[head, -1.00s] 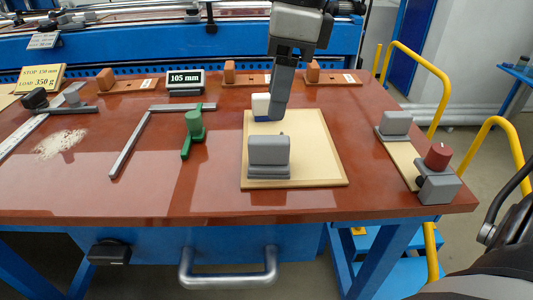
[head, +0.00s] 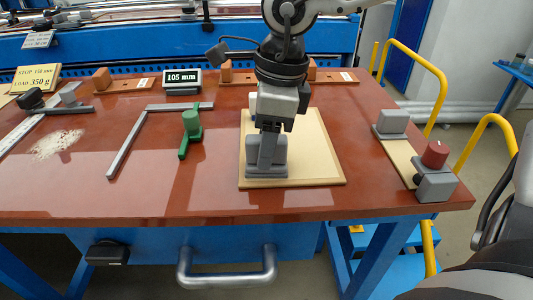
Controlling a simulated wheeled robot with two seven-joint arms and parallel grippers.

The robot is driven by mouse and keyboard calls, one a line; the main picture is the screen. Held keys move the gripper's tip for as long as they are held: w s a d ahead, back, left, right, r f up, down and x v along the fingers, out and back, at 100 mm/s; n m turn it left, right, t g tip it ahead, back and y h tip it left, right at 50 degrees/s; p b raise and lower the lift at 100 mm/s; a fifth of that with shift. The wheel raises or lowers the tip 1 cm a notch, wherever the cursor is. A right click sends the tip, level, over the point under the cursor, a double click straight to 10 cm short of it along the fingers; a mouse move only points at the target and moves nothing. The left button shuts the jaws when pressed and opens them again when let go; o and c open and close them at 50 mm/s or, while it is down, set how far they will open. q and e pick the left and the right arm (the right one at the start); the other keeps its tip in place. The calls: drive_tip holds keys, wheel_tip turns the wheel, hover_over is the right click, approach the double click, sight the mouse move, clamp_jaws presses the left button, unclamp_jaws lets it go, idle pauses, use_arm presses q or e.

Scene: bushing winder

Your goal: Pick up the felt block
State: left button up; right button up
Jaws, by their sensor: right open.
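A grey block on a wider grey base (head: 281,158) stands at the front of the pale board (head: 318,165); it looks like the felt block, though its material is not certain. My right gripper (head: 265,168) is open and points down at this block, its fingers covering the block's middle. I cannot tell whether they touch it. A white and blue block stands farther back on the board, almost wholly hidden behind my right gripper. My left gripper is not in view.
A green stand (head: 191,127) and a grey L-shaped bar (head: 126,146) lie left of the board. A grey block (head: 393,121) and a red-knobbed grey piece (head: 435,155) stand at the right. The red-brown table's front strip (head: 150,200) is clear.

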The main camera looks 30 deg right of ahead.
clamp_jaws()
drive_tip(key=shift+r, duration=0.1)
drive_tip(key=shift+r, duration=0.5)
wheel_tip(320, 180, up, 2)
drive_tip(key=shift+r, duration=0.25)
drive_tip(key=s+d+r, duration=0.1)
drive_tip(key=s+r, duration=0.8)
drive_tip(key=s, duration=0.5)
drive_tip(key=shift+d+r+b, duration=0.2)
drive_tip(key=shift+d+b, duration=0.2)
drive_tip(key=shift+b, duration=0.05)
